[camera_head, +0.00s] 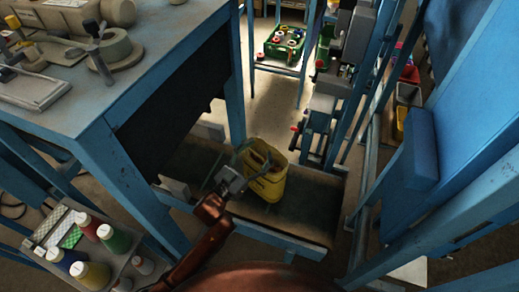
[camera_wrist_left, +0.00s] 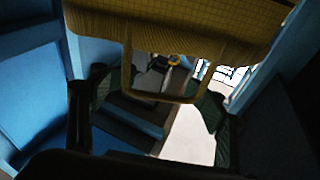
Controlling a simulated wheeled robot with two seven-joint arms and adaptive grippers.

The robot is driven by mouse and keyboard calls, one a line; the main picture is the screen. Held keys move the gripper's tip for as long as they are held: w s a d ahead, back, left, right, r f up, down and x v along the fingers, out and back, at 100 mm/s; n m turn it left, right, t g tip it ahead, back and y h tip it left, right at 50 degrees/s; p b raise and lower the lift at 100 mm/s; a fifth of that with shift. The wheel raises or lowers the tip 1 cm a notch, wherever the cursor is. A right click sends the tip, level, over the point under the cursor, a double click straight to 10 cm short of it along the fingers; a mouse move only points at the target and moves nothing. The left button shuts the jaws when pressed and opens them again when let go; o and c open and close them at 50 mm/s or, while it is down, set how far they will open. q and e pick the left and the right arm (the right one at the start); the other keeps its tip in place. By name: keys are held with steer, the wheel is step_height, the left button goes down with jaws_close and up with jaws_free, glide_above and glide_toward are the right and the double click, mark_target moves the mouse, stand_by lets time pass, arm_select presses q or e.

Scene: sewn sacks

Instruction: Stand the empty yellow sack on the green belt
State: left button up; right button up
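The yellow sack (camera_head: 270,184) is upright at the dark belt (camera_head: 315,205), with its handle loops toward the top. My left gripper (camera_head: 250,162) is at the sack's upper left side, with its fingers spread. In the left wrist view the sack's woven yellow wall (camera_wrist_left: 190,22) fills the top, and a handle loop hangs in front of the open left fingers (camera_wrist_left: 153,90). The fingers are apart, one on each side of the loop, and do not pinch it. The frames do not show whether the sack's base rests fully on the belt. My right gripper is not in view.
A blue-framed workbench (camera_head: 130,110) stands left of the belt. A rack of bottles (camera_head: 90,250) is at the lower left. Blue posts and grey machinery (camera_head: 325,110) stand behind and right. A green crate (camera_head: 284,46) sits further back. The belt's right part is clear.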

arm_select(q)
steer(key=shift+o, duration=1.1)
steer(key=v, duration=1.2)
